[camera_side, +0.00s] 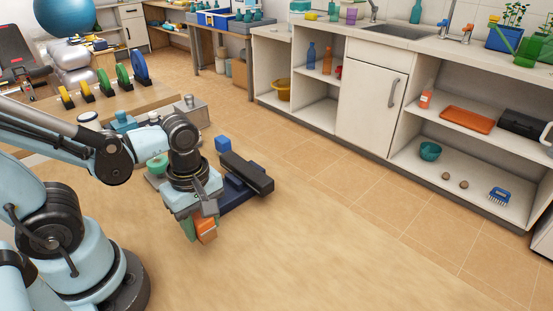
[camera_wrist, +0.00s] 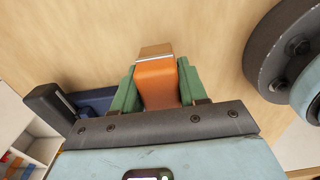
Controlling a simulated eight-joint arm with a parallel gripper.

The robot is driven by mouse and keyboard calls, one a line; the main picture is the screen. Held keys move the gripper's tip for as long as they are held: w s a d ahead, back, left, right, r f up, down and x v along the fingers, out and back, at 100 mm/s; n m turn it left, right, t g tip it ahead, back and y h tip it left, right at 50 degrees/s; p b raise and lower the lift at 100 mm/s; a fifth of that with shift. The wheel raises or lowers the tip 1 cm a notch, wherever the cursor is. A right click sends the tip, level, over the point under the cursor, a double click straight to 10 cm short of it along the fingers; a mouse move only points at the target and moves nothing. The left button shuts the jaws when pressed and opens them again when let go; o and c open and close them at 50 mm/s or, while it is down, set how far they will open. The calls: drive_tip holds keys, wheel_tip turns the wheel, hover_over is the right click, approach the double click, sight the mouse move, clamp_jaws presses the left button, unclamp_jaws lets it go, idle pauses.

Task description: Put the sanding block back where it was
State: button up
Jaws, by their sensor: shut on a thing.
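The sanding block (camera_wrist: 157,82) is orange with a tan face at its end. In the wrist view my gripper (camera_wrist: 155,90) has its green fingers on both sides of it, shut on it. In the side view the orange block (camera_side: 206,230) hangs below my gripper (camera_side: 200,226), which points down over the wooden surface. I cannot tell the exact gap between block and surface. The place where the block was before is not marked in these views.
A white cabinet (camera_side: 370,98) with open shelves stands at the back right. The surface in front and to the right is clear.

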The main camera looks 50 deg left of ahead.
sight(203, 234)
drive_tip(key=shift+f, duration=1.8)
drive_tip(key=shift+f, duration=0.1)
drive_tip(key=o, duration=1.2)
drive_tip(key=shift+r, duration=6.1)
drive_tip(key=w+a+r+m+t, duration=0.1)
drive_tip(key=w+m+t, duration=0.6)
drive_tip(key=m, duration=1.1)
drive_tip(key=shift+w+a, duration=0.7)
drive_tip(key=shift+w, duration=0.3)
